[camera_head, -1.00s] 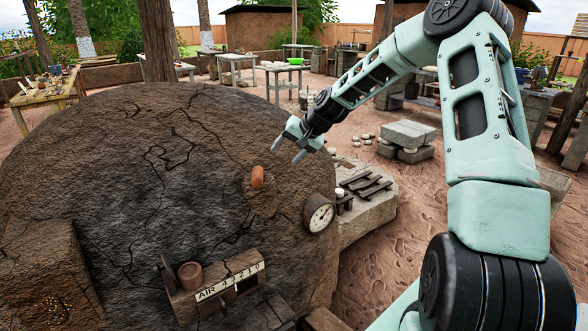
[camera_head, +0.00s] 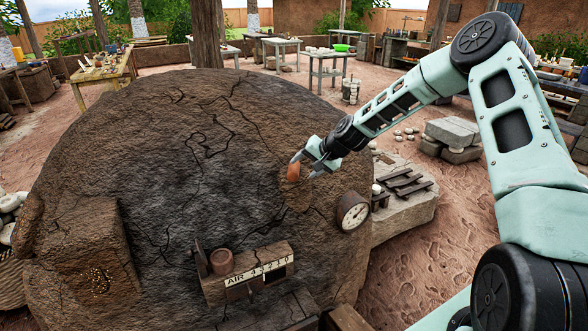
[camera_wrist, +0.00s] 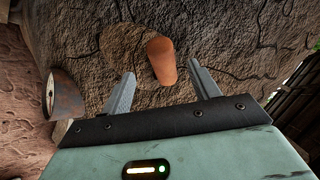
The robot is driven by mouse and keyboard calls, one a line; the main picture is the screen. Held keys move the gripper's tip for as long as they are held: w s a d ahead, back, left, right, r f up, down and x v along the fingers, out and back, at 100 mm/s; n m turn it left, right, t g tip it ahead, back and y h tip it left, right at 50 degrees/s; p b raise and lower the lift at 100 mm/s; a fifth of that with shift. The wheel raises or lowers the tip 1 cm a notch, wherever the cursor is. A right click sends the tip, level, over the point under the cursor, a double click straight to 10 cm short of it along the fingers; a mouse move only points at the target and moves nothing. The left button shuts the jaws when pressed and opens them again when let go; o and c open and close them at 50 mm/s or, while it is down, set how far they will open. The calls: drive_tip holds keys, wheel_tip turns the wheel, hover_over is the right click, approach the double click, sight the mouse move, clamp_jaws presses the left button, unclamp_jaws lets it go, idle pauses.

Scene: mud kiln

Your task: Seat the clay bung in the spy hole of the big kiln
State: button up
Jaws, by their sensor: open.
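The clay bung (camera_head: 293,172) is an orange-brown cylinder standing out from the upper right side of the big kiln (camera_head: 190,170), a dark cracked mud dome. In the wrist view the bung (camera_wrist: 162,60) sits between and just beyond the two fingertips, with its outer end toward me. My gripper (camera_head: 304,164) is open, its fingers on either side of the bung; I cannot tell whether either one touches it. The spy hole itself is not visible; a smoother clay patch surrounds the bung's inner end.
A round dial gauge (camera_head: 352,212) sticks out of the kiln right of the bung. A stone slab (camera_head: 410,215) with dark racks stands at the right.

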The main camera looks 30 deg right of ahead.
sight(297, 171)
drive_tip(key=p+x, duration=0.2)
drive_tip(key=x, duration=0.2)
drive_tip(key=shift+w+a+f, duration=0.1)
drive_tip(key=shift+w+a, duration=0.15)
drive_tip(key=shift+a, duration=0.05)
drive_tip(key=shift+w+f, duration=0.25)
drive_tip(key=shift+f, duration=0.1)
drive_tip(key=c, duration=1.3)
